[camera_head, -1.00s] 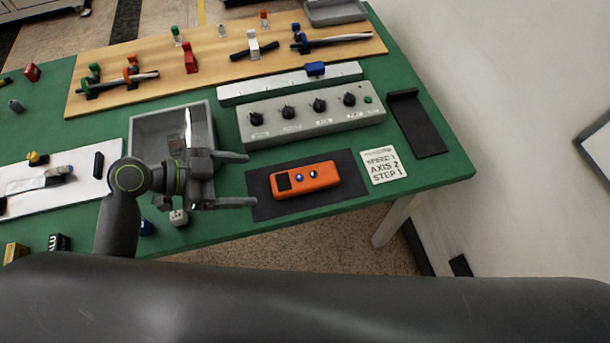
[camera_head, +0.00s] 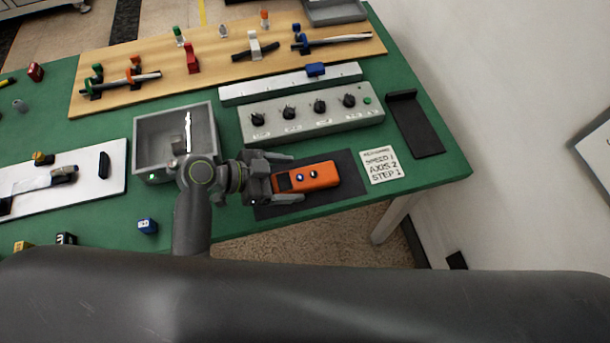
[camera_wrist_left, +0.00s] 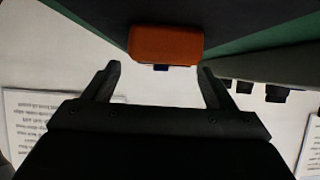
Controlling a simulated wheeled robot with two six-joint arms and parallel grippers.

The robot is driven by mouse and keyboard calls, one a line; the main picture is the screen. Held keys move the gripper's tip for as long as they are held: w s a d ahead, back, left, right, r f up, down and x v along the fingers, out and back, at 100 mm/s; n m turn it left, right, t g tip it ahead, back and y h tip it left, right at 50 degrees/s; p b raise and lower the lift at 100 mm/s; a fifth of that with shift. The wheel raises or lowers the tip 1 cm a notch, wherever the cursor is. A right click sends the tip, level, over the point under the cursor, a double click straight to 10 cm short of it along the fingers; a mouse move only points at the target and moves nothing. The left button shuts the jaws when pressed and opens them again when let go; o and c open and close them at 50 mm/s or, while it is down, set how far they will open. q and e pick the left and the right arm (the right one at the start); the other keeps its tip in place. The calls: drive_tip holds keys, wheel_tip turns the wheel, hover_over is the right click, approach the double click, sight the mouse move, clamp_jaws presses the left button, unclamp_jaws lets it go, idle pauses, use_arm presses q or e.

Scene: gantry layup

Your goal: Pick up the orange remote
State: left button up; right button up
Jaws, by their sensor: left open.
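The orange remote (camera_head: 315,176) lies on a dark mat (camera_head: 348,167) near the front edge of the green table. It has a dark screen at its left end and small buttons. My left gripper (camera_head: 298,177) is open at the remote's left end, with its fingers on either side of that end in the head view. In the left wrist view, the end of the remote (camera_wrist_left: 166,43) shows ahead, beyond and between the two open fingertips (camera_wrist_left: 160,82). I cannot tell whether the fingers touch it. My right gripper is not in view.
A grey knob panel (camera_head: 312,115) stands behind the mat. A grey open tray (camera_head: 143,131) is to the left. A printed card (camera_head: 383,166) and a black holder (camera_head: 420,130) are to the right.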

sight(299, 177)
use_arm(q)
drive_tip(key=shift+x, duration=1.6)
drive_tip(key=shift+r, duration=0.15)
drive_tip(key=c, duration=1.3)
